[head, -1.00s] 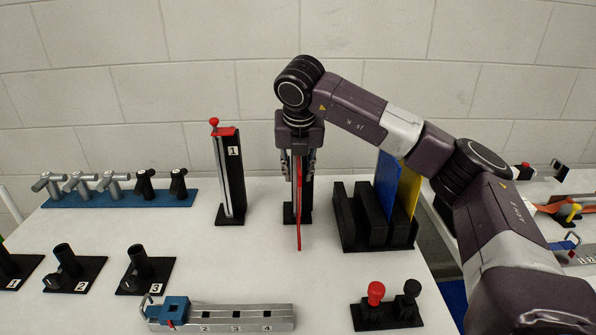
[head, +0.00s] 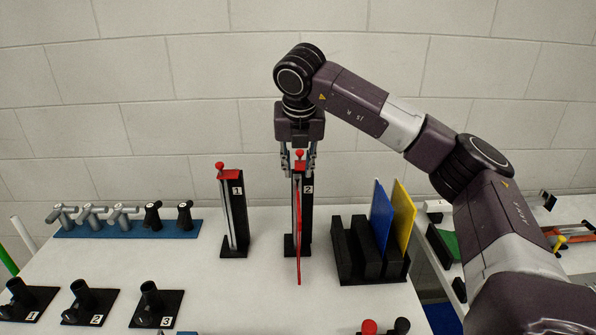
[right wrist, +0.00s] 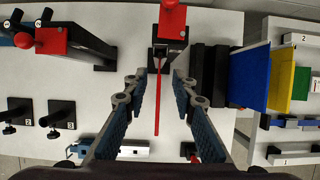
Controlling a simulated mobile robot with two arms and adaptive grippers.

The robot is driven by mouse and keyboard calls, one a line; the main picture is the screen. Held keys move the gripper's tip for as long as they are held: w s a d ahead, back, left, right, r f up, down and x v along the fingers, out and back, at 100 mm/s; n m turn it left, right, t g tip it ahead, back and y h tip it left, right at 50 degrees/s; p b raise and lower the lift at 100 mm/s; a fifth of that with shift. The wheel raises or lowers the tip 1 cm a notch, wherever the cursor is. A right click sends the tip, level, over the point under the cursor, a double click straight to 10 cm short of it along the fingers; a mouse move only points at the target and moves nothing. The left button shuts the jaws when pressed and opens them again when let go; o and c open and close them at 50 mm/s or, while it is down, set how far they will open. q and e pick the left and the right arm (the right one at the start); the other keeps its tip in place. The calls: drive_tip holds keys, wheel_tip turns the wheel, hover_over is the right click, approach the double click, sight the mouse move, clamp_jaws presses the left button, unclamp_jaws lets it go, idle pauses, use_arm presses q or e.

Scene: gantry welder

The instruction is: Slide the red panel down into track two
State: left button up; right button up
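The red panel (head: 299,235) stands upright and edge-on at the front of the black post of track two (head: 307,215). It also shows as a thin red strip in the right wrist view (right wrist: 157,105). I cannot tell how deep it sits in the track. Track two's red top piece and knob (right wrist: 172,20) show beyond the fingers. My right gripper (head: 298,168) points down above the panel's upper end. In the right wrist view its fingers (right wrist: 158,82) are spread on either side of the panel, with clear gaps. My left gripper is out of view.
Track one (head: 233,215) stands to the left. A black rack (head: 345,265) with a blue panel (head: 382,215) and a yellow panel (head: 403,215) stands close on the right. Bare white table lies in front of the tracks.

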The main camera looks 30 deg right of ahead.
wheel_tip(320, 180, up, 16)
drive_tip(key=p, duration=1.1)
drive_tip(key=shift+r, duration=0.25)
